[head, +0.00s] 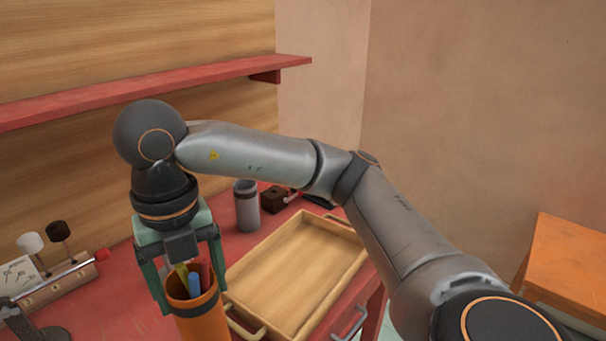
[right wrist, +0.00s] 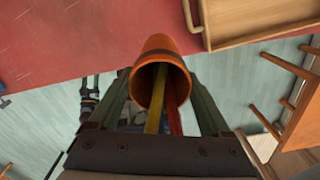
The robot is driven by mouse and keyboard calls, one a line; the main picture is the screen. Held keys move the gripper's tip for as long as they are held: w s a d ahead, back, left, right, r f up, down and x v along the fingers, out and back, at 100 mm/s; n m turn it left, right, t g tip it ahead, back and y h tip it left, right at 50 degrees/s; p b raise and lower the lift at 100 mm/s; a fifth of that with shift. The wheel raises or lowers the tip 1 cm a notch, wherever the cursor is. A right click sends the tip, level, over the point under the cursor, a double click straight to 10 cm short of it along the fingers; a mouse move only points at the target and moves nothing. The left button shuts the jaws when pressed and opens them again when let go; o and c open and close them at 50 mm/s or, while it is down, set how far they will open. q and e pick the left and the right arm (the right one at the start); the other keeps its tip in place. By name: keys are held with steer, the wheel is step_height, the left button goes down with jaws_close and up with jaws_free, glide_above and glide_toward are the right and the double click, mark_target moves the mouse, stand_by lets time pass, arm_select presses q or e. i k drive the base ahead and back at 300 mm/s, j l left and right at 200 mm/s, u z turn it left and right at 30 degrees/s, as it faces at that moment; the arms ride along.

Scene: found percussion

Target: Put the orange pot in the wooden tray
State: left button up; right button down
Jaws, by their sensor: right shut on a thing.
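The orange pot (head: 203,318) is a tall, upright cup with yellow, blue and red sticks in it. My right gripper (head: 192,291) comes down from above and is shut on the pot near its rim. The right wrist view also shows the pot (right wrist: 160,55) between the two fingers, with its mouth toward the camera. The wooden tray (head: 318,218) is a shallow, empty rectangular box with end handles on the red bench. The pot is outside the tray, by its near left end. The pot's base is cut off in the head view.
A grey cup (head: 247,210) and a dark wooden block (head: 274,199) stand behind the tray. A board with knobs and a red-tipped rod (head: 60,285) lies at the left. A red shelf (head: 150,92) runs along the wall above. An orange table (head: 570,262) stands at the right.

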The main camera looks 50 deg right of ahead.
mark_target(298, 271)
steer(key=l+u, duration=0.1)
steer(key=l, duration=0.4)
steer(key=k+l+u, duration=0.15)
steer(key=l, duration=0.35)
steer(key=l+u, duration=0.1)
steer(key=l, duration=0.4)
steer(key=k, duration=0.05)
